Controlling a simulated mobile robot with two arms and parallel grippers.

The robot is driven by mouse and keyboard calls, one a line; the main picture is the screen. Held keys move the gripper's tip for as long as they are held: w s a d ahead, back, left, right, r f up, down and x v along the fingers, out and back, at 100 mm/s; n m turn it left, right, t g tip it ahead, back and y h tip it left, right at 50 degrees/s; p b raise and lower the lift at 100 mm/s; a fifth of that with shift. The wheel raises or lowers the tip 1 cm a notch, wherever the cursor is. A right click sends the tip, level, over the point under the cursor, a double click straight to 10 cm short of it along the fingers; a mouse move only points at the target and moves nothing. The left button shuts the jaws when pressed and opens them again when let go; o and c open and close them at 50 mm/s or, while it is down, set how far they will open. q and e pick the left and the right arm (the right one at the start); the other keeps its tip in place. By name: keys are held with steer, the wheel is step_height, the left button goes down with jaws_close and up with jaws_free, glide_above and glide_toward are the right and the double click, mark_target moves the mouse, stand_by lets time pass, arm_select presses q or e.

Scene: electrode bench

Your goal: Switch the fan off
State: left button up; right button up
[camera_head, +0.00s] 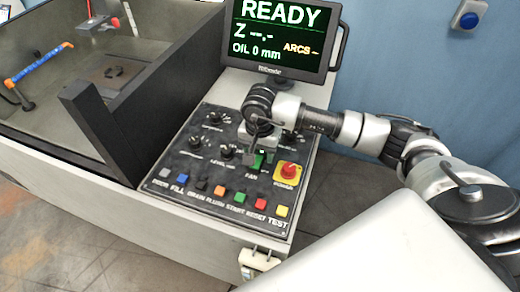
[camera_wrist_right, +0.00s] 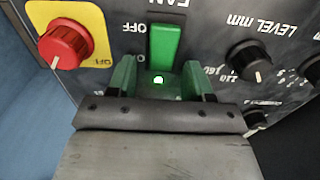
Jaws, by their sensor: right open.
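The fan switch is a green rocker (camera_wrist_right: 165,47) under the FAN label in the right wrist view, upside down there. A small green light glows beside it. In the head view the green of the switch (camera_head: 258,160) shows just above the FAN label, partly hidden by my right gripper (camera_head: 252,150). My right gripper is open; in the wrist view its two green-padded fingers (camera_wrist_right: 158,76) stand apart with nothing between them, close to the switch's near end. I cannot tell whether they touch the panel. My left gripper is not in view.
A red POWER knob on a yellow plate (camera_head: 288,171) is right of the switch. The LEVEL knob (camera_head: 227,152) is left of it. A row of coloured buttons (camera_head: 219,190) lies below. The display (camera_head: 283,35) stands behind, and a dark-walled tank (camera_head: 150,100) is left.

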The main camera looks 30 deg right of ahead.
steer(key=c, duration=0.9)
steer(key=t+h+b, duration=0.1)
steer(key=b, duration=0.1)
steer(key=t+h+b, duration=0.1)
steer(key=b, duration=0.2)
steer(key=shift+s+a, duration=0.15)
steer(key=shift+a, duration=0.05)
steer(key=shift+r+b, duration=0.15)
steer(key=shift+b, duration=0.25)
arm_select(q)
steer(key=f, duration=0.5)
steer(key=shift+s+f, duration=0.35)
arm_select(e)
steer(key=shift+r+h, duration=0.2)
steer(key=shift+h, duration=0.1)
steer(key=o, duration=0.9)
steer(key=shift+s, duration=0.1)
